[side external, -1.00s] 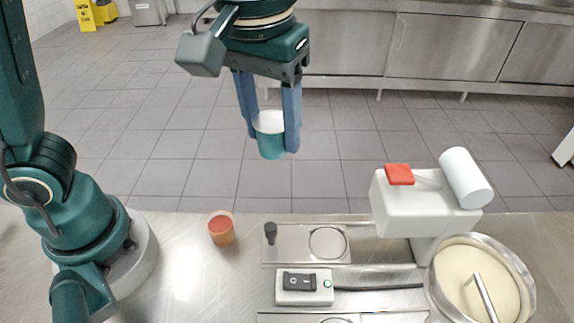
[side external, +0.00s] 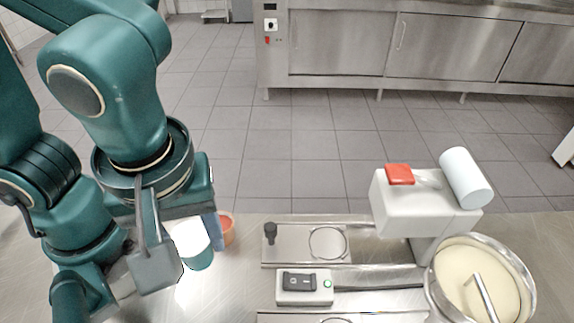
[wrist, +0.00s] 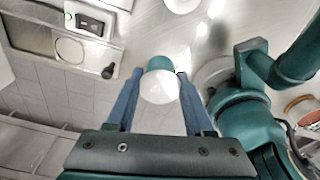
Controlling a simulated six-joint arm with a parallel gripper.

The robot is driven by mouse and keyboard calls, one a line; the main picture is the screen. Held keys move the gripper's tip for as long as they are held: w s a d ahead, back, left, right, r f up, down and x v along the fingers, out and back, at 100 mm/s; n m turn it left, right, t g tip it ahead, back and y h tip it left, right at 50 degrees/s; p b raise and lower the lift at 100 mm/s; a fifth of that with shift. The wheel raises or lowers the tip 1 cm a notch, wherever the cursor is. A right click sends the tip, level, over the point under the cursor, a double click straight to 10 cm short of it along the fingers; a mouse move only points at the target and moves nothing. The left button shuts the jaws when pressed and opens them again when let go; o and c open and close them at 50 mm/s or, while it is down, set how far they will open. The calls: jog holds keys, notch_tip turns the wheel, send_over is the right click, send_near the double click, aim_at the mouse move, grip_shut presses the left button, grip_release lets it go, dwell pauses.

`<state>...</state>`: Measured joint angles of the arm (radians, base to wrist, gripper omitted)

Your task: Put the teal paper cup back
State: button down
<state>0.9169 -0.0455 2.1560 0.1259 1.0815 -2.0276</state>
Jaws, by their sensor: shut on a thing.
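The teal paper cup (side external: 201,261) has a white inside and hangs upright, or nearly so, at the left of the steel counter in the side view. My gripper (wrist: 160,76) is shut on it, with one blue finger on each side in the wrist view. In the side view my wrist and forearm cover part of the cup and one finger. I cannot tell whether the cup's base touches the counter. An orange cup (side external: 228,229) stands just behind the right finger, partly hidden.
To the right are a steel plate with a black knob (side external: 270,232), a switch box (side external: 304,288), a white machine with a red lever (side external: 400,175) and a bowl of batter (side external: 520,285). A white round thing (wrist: 182,5) shows at the wrist view's top edge.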

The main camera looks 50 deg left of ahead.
aim_at(195, 248)
jog(key=shift+f, duration=4.6)
jog(key=shift+f, duration=0.2)
grip_release()
jog(key=shift+r, duration=0.1)
jog(key=shift+r, duration=3.45)
jog(key=shift+w, duration=0.1)
